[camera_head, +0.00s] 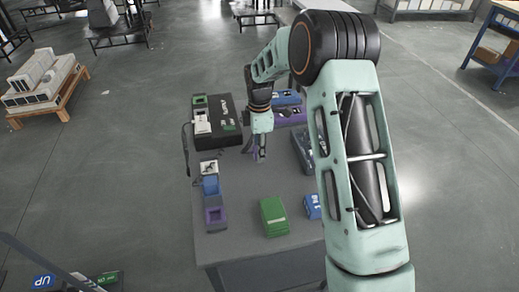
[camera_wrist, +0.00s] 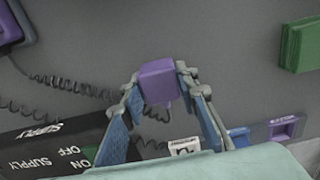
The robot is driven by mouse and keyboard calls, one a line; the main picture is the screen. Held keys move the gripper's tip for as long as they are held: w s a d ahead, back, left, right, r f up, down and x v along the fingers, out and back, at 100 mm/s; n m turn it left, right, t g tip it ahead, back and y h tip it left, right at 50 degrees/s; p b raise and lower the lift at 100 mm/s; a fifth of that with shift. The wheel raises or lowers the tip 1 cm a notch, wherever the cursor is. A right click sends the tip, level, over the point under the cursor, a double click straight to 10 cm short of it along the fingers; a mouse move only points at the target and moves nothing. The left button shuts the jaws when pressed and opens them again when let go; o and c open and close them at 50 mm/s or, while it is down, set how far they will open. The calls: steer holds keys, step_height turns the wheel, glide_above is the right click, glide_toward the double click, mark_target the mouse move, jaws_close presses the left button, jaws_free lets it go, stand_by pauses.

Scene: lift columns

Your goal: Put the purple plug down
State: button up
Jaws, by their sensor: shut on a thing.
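The purple plug (camera_wrist: 158,82) is between the two fingertips of my gripper (camera_wrist: 160,92) in the wrist view, and the gripper is shut on it. In the head view my gripper (camera_head: 260,156) is over the middle of the grey table (camera_head: 247,238). The plug is small and partly hidden by the fingers there. I cannot tell how far it is above the table. A purple socket block (camera_head: 215,216) stands at the table's left side, below a blue socket block (camera_head: 211,186); both show at the lower right of the wrist view.
A black supply box (camera_head: 228,128) stands at the back left, with coiled cords beside it. A green block (camera_head: 273,216) and a blue block (camera_head: 313,206) stand toward the front. A purple unit (camera_head: 291,117) is behind my gripper. Bare tabletop lies left of the green block.

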steer(key=o, duration=0.6)
steer(key=shift+f, duration=0.1)
steer(key=o, duration=0.5)
steer(key=shift+c, duration=0.2)
step_height(320, 180, up, 12)
steer(key=shift+r, duration=0.25)
steer(key=shift+w, duration=0.1)
